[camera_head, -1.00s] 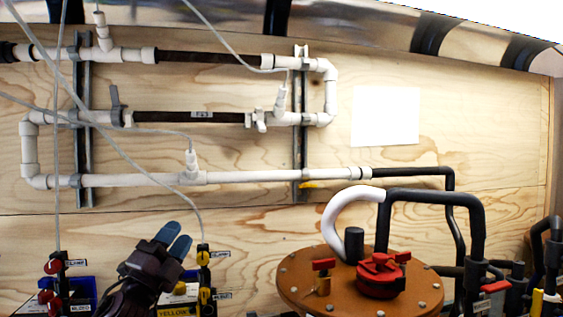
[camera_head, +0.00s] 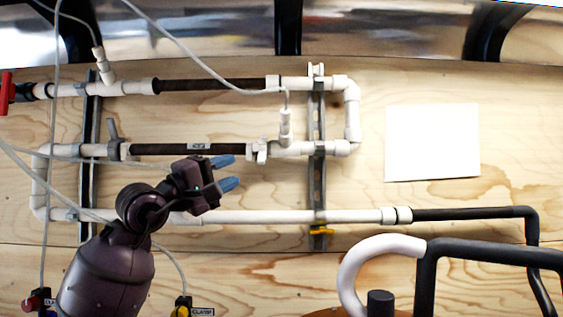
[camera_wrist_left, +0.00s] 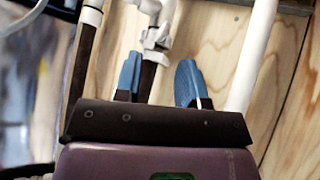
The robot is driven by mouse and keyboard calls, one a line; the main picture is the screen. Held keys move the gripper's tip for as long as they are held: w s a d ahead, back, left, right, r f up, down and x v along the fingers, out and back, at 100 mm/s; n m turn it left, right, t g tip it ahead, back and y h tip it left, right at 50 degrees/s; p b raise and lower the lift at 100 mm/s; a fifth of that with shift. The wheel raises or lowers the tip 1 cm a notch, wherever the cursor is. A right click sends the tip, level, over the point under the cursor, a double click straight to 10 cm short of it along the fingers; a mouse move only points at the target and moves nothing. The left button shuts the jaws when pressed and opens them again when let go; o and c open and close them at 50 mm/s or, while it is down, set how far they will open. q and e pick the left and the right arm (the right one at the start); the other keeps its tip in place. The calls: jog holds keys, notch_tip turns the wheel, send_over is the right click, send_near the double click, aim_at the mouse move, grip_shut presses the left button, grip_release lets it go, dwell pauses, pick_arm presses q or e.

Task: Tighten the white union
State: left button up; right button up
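A white union (camera_head: 258,150) with wing-like lugs sits at the right end of the middle dark filter tube (camera_head: 185,149) on the wall. It also shows in the left wrist view (camera_wrist_left: 155,40), beyond the fingers. My left gripper (camera_head: 226,173) is in front of the pipes, below and left of the union. Its blue fingers are apart with nothing held between them; they point right in the head view. In the left wrist view the open fingers (camera_wrist_left: 158,84) have the dark tube behind the gap. The gripper appears apart from the union. My right gripper is out of view.
A lower white pipe (camera_head: 285,216) runs behind and below the gripper. A metal strut (camera_head: 317,180) stands right of the union. Thin clear hoses (camera_head: 190,50) hang across the pipes. A white curved hose (camera_head: 352,268) and black pipes are lower right. A blank white sheet (camera_head: 432,142) is clear of pipes.

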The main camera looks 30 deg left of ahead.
aim_at(263, 156)
pick_arm(q)
jog(key=shift+m, duration=0.8)
jog(key=x, duration=0.2)
jog(key=p+x, duration=0.1)
jog(key=x, duration=0.2)
jog(key=p+x, duration=0.1)
jog(key=x, duration=0.2)
jog(key=shift+w+a, duration=0.2)
jog(key=shift+w, duration=0.15)
jog(key=shift+w+d+r+p, duration=0.1)
jog(key=shift+w+d+p, duration=0.1)
jog(key=shift+w+p, duration=0.35)
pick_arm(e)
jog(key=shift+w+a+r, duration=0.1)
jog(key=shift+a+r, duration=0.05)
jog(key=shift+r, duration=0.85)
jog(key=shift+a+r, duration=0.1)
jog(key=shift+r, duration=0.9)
pick_arm(q)
jog(key=shift+w, duration=0.1)
grip_shut()
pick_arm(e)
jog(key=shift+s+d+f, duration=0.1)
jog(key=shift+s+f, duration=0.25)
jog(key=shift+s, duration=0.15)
